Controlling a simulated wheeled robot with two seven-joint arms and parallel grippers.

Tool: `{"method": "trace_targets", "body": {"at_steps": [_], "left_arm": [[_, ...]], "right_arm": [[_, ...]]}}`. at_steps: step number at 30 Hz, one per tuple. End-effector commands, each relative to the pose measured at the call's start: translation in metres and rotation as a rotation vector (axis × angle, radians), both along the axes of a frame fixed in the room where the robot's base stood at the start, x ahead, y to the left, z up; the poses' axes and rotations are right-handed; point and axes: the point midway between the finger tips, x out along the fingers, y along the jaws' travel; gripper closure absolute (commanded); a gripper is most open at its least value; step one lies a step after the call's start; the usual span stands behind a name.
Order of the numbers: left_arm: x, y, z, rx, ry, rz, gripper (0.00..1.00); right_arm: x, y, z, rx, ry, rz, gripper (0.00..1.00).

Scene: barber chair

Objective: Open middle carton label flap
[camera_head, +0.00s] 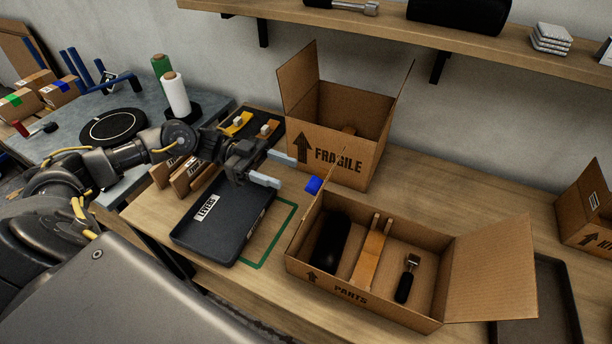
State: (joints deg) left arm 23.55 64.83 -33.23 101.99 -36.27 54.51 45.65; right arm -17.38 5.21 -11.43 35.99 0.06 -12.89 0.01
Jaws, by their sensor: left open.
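A brown carton marked FRAGILE (340,155) stands at the back of the bench, its left flap (298,78) raised. In front is an open carton marked PARTS (350,292); its right flap (490,268) is folded outward. A third carton (590,225) is cut off at the right edge. I cannot tell for certain which is the middle carton. A blue piece (313,185) shows at the PARTS carton's upper left corner. My left gripper (277,170) is open and empty, left of the FRAGILE carton and above the black tray. My right gripper is not in view.
A shelf (470,45) hangs above; a dark tray (540,300) lies right.

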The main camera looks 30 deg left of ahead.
Motion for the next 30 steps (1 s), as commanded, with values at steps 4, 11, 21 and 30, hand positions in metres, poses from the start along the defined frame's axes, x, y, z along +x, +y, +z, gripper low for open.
{"method": "trace_targets", "body": {"at_steps": [4,11,21,30], "left_arm": [[0.002,-0.031,0.004,-0.003,-0.001,-0.004,0.45],[0.004,-0.061,0.002,-0.002,-0.002,-0.004,0.45],[0.005,-0.069,0.0,0.0,-0.002,-0.003,0.45],[0.005,-0.069,0.0,0.0,-0.001,-0.002,0.74]], "right_arm": [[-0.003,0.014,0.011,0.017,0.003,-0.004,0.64],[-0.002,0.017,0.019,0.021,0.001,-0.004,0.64],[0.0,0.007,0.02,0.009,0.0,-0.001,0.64],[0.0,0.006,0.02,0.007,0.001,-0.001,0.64]]}}
